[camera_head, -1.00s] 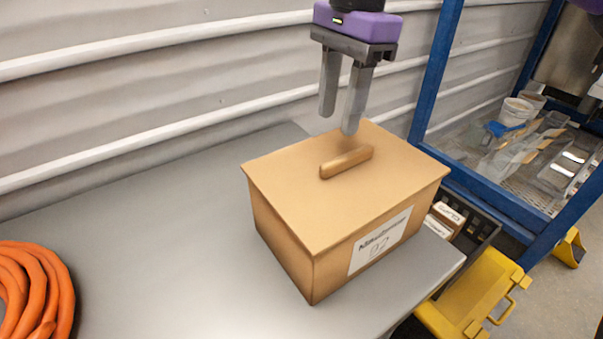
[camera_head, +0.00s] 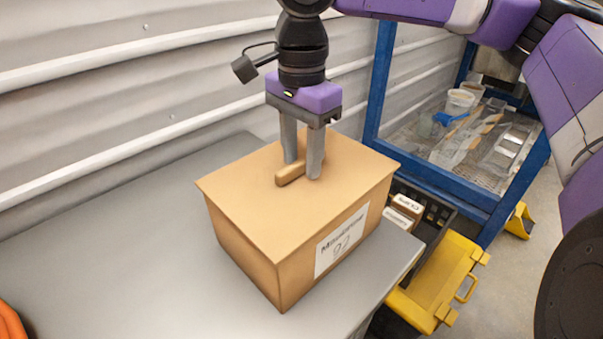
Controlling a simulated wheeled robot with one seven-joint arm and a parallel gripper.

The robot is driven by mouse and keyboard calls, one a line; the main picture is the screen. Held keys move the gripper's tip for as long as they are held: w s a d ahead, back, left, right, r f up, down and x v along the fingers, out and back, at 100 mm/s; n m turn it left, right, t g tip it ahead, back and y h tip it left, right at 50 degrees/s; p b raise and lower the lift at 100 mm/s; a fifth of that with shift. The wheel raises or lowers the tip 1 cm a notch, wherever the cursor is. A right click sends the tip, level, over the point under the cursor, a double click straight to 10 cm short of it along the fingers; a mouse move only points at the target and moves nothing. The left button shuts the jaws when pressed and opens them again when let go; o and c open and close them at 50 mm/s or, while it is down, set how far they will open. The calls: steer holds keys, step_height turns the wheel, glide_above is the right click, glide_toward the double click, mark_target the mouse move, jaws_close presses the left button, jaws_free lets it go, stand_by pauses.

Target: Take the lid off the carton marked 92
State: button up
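The tan carton (camera_head: 248,258) stands on the grey table, with a white label marked 92 (camera_head: 341,241) on its front side. Its flat lid (camera_head: 330,200) lies closed on top, with a wooden bar handle (camera_head: 289,175) in the middle. My gripper (camera_head: 302,168) points down over the lid.
The grey table (camera_head: 120,240) is clear to the left of the carton. An orange coil (camera_head: 10,325) shows at the lower left edge. A yellow case (camera_head: 437,282) and a dark crate (camera_head: 432,222) are at the right. A blue-framed cabinet (camera_head: 378,85) stands behind right.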

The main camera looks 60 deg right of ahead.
steer(key=shift+c, duration=0.4)
jaws_close()
steer(key=shift+r, duration=0.1)
